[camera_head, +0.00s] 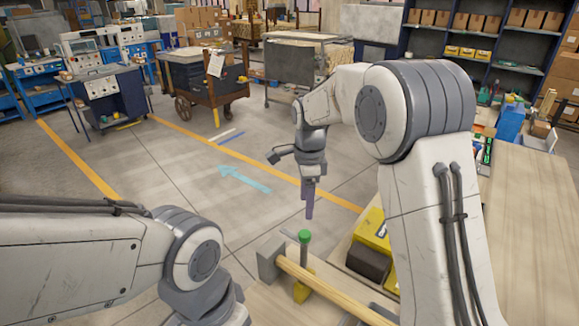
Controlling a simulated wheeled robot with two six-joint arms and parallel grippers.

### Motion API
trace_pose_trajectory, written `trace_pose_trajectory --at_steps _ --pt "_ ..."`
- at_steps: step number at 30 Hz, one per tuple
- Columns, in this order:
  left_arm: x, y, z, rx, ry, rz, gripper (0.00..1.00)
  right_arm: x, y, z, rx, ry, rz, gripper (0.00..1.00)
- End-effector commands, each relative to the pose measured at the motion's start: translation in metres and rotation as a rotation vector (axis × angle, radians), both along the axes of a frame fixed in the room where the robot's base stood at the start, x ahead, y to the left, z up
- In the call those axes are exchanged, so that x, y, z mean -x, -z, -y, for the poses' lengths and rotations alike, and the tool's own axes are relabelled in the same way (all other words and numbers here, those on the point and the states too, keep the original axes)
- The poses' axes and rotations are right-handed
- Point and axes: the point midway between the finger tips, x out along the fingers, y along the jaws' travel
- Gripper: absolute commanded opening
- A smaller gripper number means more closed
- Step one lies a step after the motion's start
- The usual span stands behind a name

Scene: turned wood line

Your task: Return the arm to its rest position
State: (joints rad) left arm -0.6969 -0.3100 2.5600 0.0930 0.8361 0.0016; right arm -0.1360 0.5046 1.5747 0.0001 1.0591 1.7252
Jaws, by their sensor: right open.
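My right arm reaches in from the right and bends down. My right gripper (309,198) hangs with its fingers pointing down, above and left of the wooden work surface (515,215). It is open, and nothing shows between its fingers. A tool with a green top (304,237) stands below it, apart from the fingertips. My left arm crosses the lower left, and its gripper is out of the picture.
A pale wooden bar (335,290) runs from a grey block (268,258). A yellow and dark item (372,240) sits beside it, partly behind my right arm. A wheeled cart (203,80) and loaded shelves (480,45) stand farther back. Open floor lies at left centre.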

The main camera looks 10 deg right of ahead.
Motion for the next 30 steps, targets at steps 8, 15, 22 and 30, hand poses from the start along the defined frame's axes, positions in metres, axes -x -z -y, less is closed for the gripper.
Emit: trace_pose_trajectory --at_steps 8,15,22,30 --pt "0.000 0.004 0.000 0.000 0.000 0.000 0.00 0.066 -0.018 -0.048 -0.017 -0.484 0.015 0.74" --pt "0.000 0.009 0.000 0.000 0.000 0.000 0.00 0.201 -0.023 -0.087 -0.038 -1.382 0.052 0.74" --pt "0.000 0.012 0.000 0.000 0.001 0.000 0.00 0.293 -0.006 -0.081 -0.045 -2.024 0.088 0.74" --pt "0.000 0.013 0.000 0.000 0.001 0.000 0.00 0.318 0.003 -0.075 -0.046 -2.217 0.100 0.74"
